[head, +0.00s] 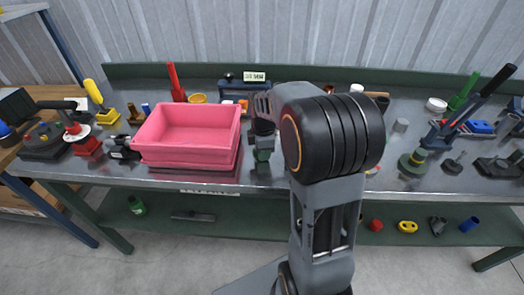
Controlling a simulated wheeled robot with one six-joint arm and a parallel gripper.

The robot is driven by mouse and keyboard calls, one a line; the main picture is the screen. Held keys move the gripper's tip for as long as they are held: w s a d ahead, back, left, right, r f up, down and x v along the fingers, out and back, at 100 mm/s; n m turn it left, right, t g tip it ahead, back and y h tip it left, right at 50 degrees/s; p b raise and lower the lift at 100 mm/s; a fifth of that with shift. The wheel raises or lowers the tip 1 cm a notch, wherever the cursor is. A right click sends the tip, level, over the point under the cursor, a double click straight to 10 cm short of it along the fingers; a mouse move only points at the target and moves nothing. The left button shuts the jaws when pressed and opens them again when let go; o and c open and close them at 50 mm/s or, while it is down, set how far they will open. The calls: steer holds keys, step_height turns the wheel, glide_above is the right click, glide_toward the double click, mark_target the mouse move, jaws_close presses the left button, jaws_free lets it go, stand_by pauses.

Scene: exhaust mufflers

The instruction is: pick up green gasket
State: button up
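My gripper (263,146) points down over the bench, just right of the pink crate. Its fingers are small and dark here, and I cannot tell whether they are open or shut. A small dark-green piece (263,155) shows right at the fingertips; I cannot tell whether it is held, part of the fingers or standing on the bench. A round olive-green piece (411,163) lies on the bench right of my arm. I cannot tell for sure which green thing is the gasket. My arm hides part of the bench's middle.
The pink crate (190,165) looks empty. A lower shelf (240,212) holds several loose parts.

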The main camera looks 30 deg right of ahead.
jaws_close()
